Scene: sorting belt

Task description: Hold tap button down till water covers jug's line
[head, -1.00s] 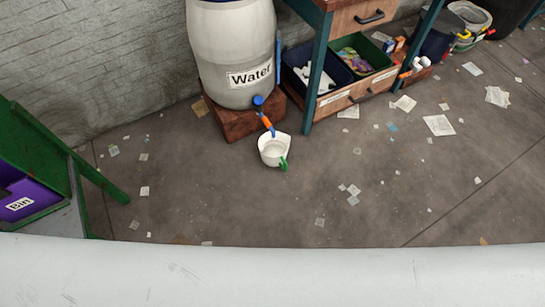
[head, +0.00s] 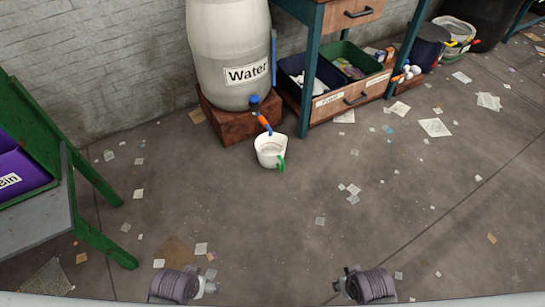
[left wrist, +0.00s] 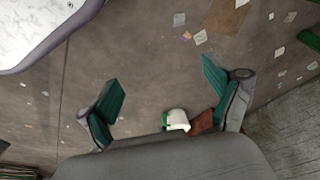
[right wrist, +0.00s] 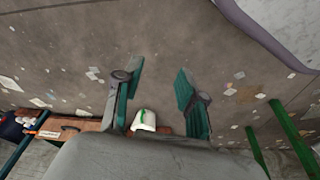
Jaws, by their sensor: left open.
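In the head view the white jug (head: 270,151) with a green handle stands upright on the floor, below the end of the tap. The tap (head: 263,119), with blue and orange parts, sticks out from the base of the barrel marked Water (head: 229,50). I cannot make out the jug's line or any water level. The jug also shows small in the left wrist view (left wrist: 177,119) and the right wrist view (right wrist: 145,118). My left gripper (left wrist: 163,78) is open and empty. My right gripper (right wrist: 160,72) is open and empty. Both are well away from tap and jug.
The barrel stands on a brown block (head: 228,123) by the wall. A workbench with bins and a drawer (head: 350,98) is right of it. A green-framed stand with a purple bin (head: 18,178) is at left. The floor between is clear except for flat paper scraps.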

